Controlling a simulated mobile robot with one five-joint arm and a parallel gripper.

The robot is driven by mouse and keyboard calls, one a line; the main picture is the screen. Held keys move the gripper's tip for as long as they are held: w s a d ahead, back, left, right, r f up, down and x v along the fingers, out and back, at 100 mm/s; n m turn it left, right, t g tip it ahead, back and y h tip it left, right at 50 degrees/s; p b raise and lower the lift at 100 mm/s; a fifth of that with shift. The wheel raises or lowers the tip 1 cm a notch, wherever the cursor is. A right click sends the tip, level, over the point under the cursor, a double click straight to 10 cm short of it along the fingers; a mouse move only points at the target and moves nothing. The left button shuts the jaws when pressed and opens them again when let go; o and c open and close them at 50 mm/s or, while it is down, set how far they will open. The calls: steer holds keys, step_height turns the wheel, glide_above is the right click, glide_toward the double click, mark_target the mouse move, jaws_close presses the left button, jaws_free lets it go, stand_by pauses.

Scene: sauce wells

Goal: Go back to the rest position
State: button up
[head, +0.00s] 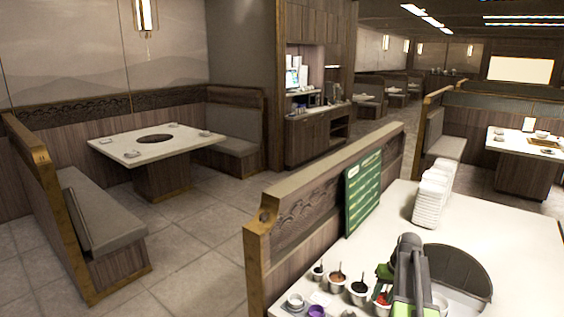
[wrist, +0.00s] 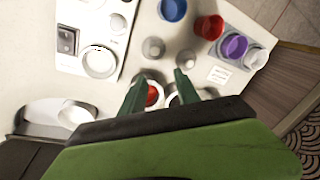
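My gripper (wrist: 160,76) shows in the wrist view with its two dark green fingers apart and nothing held between them. A pot with red contents (wrist: 152,95) shows between and beyond the fingers; I cannot tell how far below it is. In the head view my green and grey arm stands over the near table, and my fingertips are hidden. A row of small sauce pots with dark spoons lies left of the arm, among them a brown-filled pot (head: 337,277) and a red-filled pot (head: 381,299) close to the arm.
Purple (wrist: 235,46), red (wrist: 208,27) and blue (wrist: 173,9) cups show in the wrist view. A wooden partition (head: 300,205) borders the table.

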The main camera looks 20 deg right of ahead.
steer(key=s+a+n, duration=0.2)
steer(key=a, duration=1.7)
steer(key=s+a+n+g+h, duration=0.1)
steer(key=s+a+n, duration=0.1)
steer(key=a, duration=1.7)
steer(key=shift+s+f+g, duration=0.15)
steer(key=shift+f+g, duration=0.05)
steer(key=shift+g, duration=0.1)
